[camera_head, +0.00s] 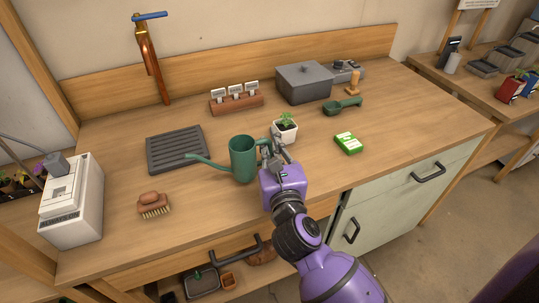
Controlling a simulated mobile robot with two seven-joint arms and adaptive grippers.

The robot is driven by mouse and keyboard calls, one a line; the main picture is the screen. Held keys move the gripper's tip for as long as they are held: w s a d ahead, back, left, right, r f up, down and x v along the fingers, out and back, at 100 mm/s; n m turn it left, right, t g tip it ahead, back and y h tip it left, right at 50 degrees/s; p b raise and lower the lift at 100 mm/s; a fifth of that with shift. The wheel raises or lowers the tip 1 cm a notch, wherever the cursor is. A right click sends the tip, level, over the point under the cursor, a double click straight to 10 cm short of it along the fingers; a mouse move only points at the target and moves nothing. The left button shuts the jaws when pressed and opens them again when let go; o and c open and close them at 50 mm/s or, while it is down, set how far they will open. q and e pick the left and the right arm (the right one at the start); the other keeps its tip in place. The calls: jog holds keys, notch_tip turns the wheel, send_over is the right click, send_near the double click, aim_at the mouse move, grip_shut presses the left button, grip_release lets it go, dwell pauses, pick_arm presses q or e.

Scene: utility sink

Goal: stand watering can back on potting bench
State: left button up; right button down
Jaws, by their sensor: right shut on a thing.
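The green watering can (242,160) is upright near the front of the wooden potting bench (390,130), its spout pointing left. My right gripper (266,150) is at the can's right side, shut on the can where its handle would be. The fingers and the wrist hide the handle. I cannot tell whether the can's base touches the bench top or is slightly above it. My left gripper is not in view.
A potted plant (285,128) stands just behind my right gripper. A dark slatted tray (177,149) lies left of the can, under the spout's end. A brush (153,205) and a white machine (72,199) are further left. A green seed packet (348,143) lies right.

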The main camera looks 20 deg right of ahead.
notch_tip(320, 180, down, 3)
jog(key=shift+f+b, duration=0.1)
jog(key=shift+b, duration=0.3)
jog(key=shift+f, duration=0.1)
jog(key=c, duration=1.8)
grip_release()
jog(key=shift+c, duration=0.2)
